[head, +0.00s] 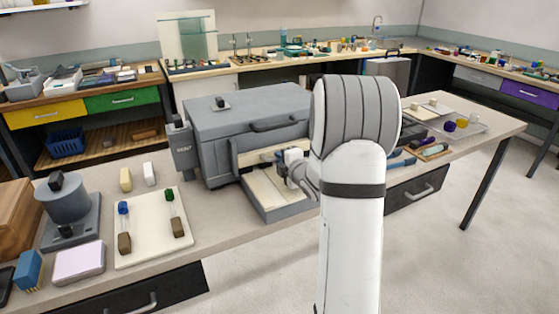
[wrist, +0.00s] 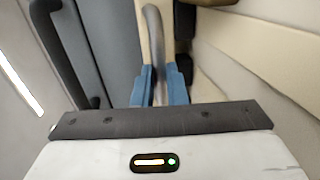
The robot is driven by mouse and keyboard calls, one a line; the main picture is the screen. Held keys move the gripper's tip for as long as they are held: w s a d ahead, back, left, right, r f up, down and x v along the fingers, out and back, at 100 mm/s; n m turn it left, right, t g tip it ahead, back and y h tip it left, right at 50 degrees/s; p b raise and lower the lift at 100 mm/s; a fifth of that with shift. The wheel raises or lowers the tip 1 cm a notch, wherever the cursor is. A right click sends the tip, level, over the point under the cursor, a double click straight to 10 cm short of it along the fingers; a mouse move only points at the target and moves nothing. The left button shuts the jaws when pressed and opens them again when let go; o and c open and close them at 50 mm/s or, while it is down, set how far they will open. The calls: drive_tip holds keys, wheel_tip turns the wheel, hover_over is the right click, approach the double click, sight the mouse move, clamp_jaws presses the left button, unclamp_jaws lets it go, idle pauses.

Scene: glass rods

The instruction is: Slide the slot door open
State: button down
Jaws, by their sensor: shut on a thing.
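A large grey box-shaped furnace (head: 245,110) stands on the bench in the head view. A cream panel (head: 258,155), which looks like the slot door, crosses its lower front above a shallow tray (head: 268,198). In the wrist view the cream panel (wrist: 122,40) bears a curved grey handle (wrist: 152,25). My gripper (wrist: 160,82) is shut on this handle, one blue fingertip on each side of it. In the head view my arm covers the right end of the panel and most of my gripper. I cannot tell how far the door stands open.
A dark bar handle (head: 275,125) sticks out of the furnace front above the panel. A cream board (head: 152,232) with glass rods and blocks lies at the left, beside a grey round device (head: 68,210). Small items and a tray (head: 470,130) lie on the right.

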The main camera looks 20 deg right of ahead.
wheel_tip(320, 180, up, 4)
drive_tip(key=shift+r+p, duration=0.15)
drive_tip(key=shift+p, duration=0.15)
drive_tip(key=c, duration=1.5)
unclamp_jaws()
drive_tip(key=shift+o, duration=0.2)
drive_tip(key=shift+s, duration=0.1)
drive_tip(key=v, duration=0.7)
drive_tip(key=shift+s+b, duration=0.3)
drive_tip(key=shift+b, duration=0.15)
